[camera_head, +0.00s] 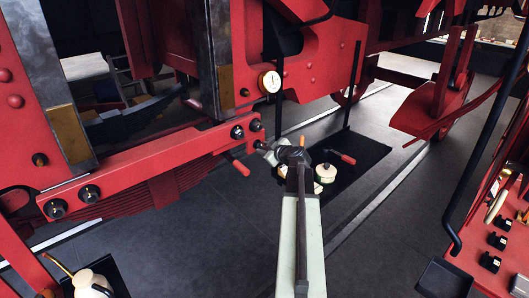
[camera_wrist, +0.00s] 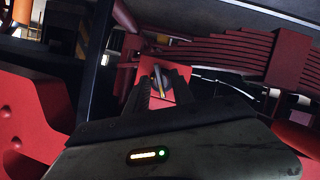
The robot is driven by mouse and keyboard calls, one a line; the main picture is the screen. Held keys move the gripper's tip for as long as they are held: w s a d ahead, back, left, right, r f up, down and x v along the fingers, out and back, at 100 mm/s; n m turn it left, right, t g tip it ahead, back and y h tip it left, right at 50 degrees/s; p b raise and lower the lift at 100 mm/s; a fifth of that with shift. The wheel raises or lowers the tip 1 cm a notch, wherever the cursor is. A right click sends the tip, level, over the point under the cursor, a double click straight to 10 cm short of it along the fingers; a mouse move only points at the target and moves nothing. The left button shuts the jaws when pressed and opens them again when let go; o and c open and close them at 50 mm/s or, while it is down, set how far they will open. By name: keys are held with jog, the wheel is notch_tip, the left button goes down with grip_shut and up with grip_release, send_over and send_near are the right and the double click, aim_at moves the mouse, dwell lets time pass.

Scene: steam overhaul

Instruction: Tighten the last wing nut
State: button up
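A red horizontal beam (camera_head: 160,155) bears dark round nuts in pairs, one pair at its left end (camera_head: 89,193) and one at its right end (camera_head: 237,132). My gripper (camera_head: 265,149) is just below and right of the right pair. In the wrist view my gripper (camera_wrist: 161,84) has its two fingers apart. A small dark knob-like piece (camera_wrist: 158,77) with a pale and yellow streak shows between the fingertips, against a red plate. It may be a wing nut; its wings are not clear. I cannot tell whether the fingers touch it.
A red handle (camera_head: 240,168) sticks out just left of my gripper. A round gauge (camera_head: 269,82) is above. A black mat (camera_head: 365,145) with tins and a red-handled tool lies behind my arm. An oil can (camera_head: 90,283) stands lower left; a red control panel (camera_head: 490,225) is at right.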

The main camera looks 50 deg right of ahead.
grip_shut()
jog(key=m+t+y+b, duration=0.1)
jog(key=m+y+b, duration=0.1)
jog(key=m, duration=0.3)
jog(key=m+t+y+b, duration=0.1)
jog(key=m+y+b, duration=0.2)
jog(key=m+y, duration=0.1)
jog(key=d+m+t+y+b, duration=0.1)
jog(key=m+y+b, duration=0.1)
jog(key=m, duration=0.5)
jog(key=shift+s+f+y+b, duration=0.1)
jog(key=shift+f+y+b, duration=0.2)
jog(key=shift+y, duration=0.4)
dwell(0.4)
jog(key=shift+r, duration=0.15)
dwell(1.0)
